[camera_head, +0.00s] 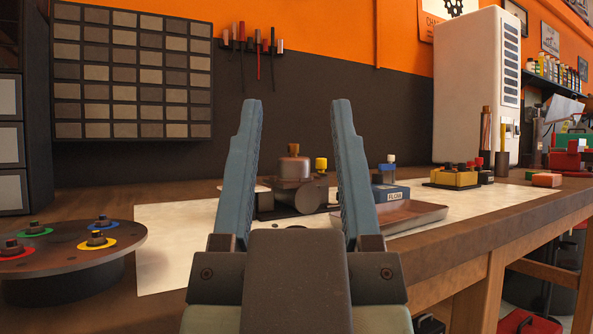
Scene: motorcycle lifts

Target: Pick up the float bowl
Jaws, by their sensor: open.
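My gripper (297,112) is open in the middle of the view. Its two blue-grey fingers stand wide apart and point away over the bench, with nothing between their tips. Beyond and between the fingers, a dark carburetor-like assembly (308,194) with a rounded metal top (293,168) rests on a pale mat (172,235). The left finger partly covers this assembly. I cannot tell which part is the float bowl; it may belong to this assembly or be hidden by my gripper.
A round turntable (62,250) with coloured rings stands at left. A yellow block (454,178) sits farther right. The wooden bench edge (460,245) runs along the right.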

